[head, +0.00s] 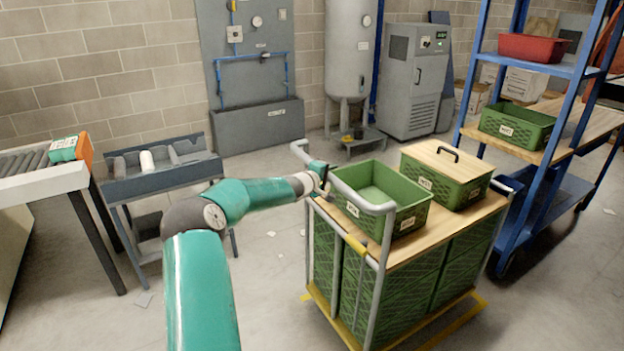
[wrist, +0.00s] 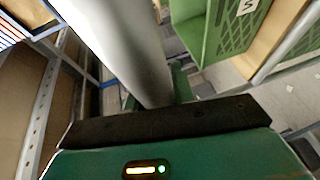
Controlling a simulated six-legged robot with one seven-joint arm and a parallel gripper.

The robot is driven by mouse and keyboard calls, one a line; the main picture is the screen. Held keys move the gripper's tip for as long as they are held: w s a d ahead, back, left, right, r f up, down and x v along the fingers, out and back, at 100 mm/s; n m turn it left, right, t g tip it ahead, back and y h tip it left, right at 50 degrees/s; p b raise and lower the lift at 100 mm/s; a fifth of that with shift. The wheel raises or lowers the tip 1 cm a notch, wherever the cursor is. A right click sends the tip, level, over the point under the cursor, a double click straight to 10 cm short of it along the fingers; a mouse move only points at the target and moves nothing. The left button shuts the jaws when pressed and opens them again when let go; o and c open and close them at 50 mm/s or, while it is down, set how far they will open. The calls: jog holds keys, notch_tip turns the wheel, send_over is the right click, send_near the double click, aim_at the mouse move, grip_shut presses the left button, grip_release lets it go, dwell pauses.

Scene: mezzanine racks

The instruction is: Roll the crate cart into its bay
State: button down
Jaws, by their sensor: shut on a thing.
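The crate cart (head: 450,238) stands right of centre in the head view, with a wooden top, grey tube frame and green crates packed below. My gripper (head: 320,176) is at the cart's near-left side, shut on its grey tube handle (head: 357,200). In the wrist view the handle (wrist: 125,45) runs down between my jaws (wrist: 170,105); the far finger is mostly hidden. On the cart top sit an open green crate (head: 411,220) and a green crate with a wooden lid (head: 445,160). Yellow edging (head: 465,322) shows low around the cart; I cannot tell whether it marks a bay.
A blue shelf rack (head: 553,150) with a red bin (head: 533,47) and a green crate (head: 515,130) stands close right of the cart. A grey cabinet (head: 411,85) and tank (head: 350,50) stand behind. A small roller table (head: 165,180) is at left.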

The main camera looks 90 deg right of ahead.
jog(key=shift+s+d+r, duration=0.2)
jog(key=shift+s+d, duration=0.2)
jog(key=shift+s, duration=0.05)
jog(key=shift+s+d+r, duration=0.2)
jog(key=shift+s+d, duration=0.15)
jog(key=shift+s, duration=0.1)
jog(key=c, duration=1.2)
grip_release()
jog(key=shift+w, duration=0.15)
jog(key=shift+o, duration=0.2)
jog(key=v, duration=1.3)
jog(key=shift+a+f, duration=0.2)
jog(key=shift+a, duration=0.25)
jog(key=shift+w, duration=0.1)
